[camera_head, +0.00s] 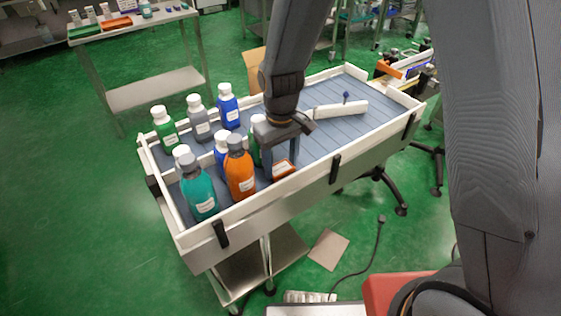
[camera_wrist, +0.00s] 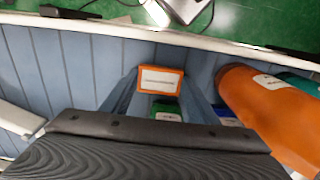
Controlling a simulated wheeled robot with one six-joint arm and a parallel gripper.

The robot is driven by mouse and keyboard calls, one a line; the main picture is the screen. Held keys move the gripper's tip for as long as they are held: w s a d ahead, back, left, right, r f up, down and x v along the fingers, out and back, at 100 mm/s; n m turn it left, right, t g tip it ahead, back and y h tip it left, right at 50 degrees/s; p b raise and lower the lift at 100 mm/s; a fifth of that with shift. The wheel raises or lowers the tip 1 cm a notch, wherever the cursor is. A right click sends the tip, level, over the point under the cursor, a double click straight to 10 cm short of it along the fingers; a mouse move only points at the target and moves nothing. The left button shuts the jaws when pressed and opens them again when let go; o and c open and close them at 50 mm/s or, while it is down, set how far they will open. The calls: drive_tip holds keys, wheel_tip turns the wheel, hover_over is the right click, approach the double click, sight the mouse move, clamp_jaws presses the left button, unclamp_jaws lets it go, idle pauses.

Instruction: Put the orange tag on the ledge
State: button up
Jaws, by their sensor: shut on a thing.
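The orange tag (camera_head: 284,170) has a white label and is between the fingertips of my gripper (camera_head: 281,164), low over the grey-blue slatted tray bed beside the orange bottle (camera_head: 240,172). In the wrist view the tag (camera_wrist: 146,79) shows its orange border and white label, with a finger of my gripper (camera_wrist: 161,88) at each side. My gripper is shut on it. I cannot tell whether the tag touches the bed. A raised white rim (camera_head: 311,184) runs along the tray's near side; I cannot tell whether it is the ledge.
Several bottles crowd the tray's left part, including a teal one (camera_head: 197,187) and a blue one (camera_head: 228,106). A white bar (camera_head: 341,109) lies on the bed to the right of my gripper. The bed between the bar and the near rim is clear. Dark clips (camera_head: 335,168) straddle the near rim.

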sight(282, 168)
drive_tip(key=o, duration=1)
drive_tip(key=shift+f, duration=0.15)
drive_tip(key=shift+o, duration=0.2)
wheel_tip(282, 168, up, 12)
drive_tip(key=b, duration=0.2)
drive_tip(key=shift+d+b, duration=0.15)
drive_tip(key=shift+b, duration=0.2)
